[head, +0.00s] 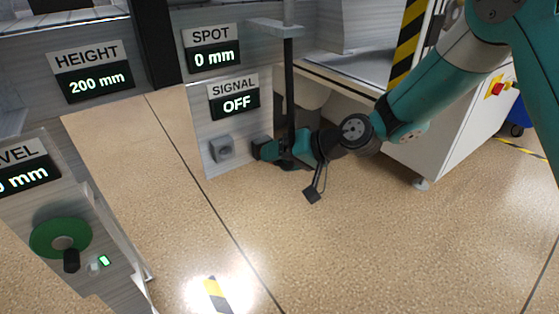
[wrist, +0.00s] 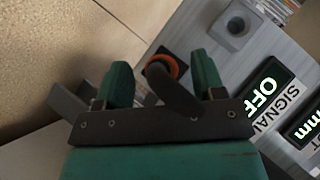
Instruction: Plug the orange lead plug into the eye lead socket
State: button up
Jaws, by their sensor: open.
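The orange lead plug (wrist: 160,66) shows in the wrist view as an orange ring around a dark middle, between the two green fingers of my gripper (wrist: 161,62). The fingers are open, with a gap visible on both sides of the plug. A dark curved piece in front covers part of it. The eye lead socket (wrist: 235,27) is a grey square block with a round hole, up and right of the fingers. In the head view the socket (head: 222,150) sits low on the panel, just left of my gripper (head: 257,150); the plug is hidden there.
The panel carries a SIGNAL display (head: 235,103) reading OFF and a SPOT display (head: 213,57) reading 0 mm. A dark vertical post (head: 289,90) stands close by my gripper. A white cabinet (head: 450,125) is at right. The floor in front is clear.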

jog(key=shift+a, duration=0.1)
grip_shut()
dwell(0.4)
jog(key=shift+s+d, duration=0.35)
jog(key=shift+s, duration=0.15)
dwell(0.4)
jog(key=c, duration=0.6)
grip_release()
jog(key=shift+c, duration=0.2)
grip_shut()
jog(key=shift+s+d, duration=0.5)
jog(key=shift+s, duration=0.2)
jog(key=shift+s+d, duration=0.45)
jog(key=shift+s, duration=0.2)
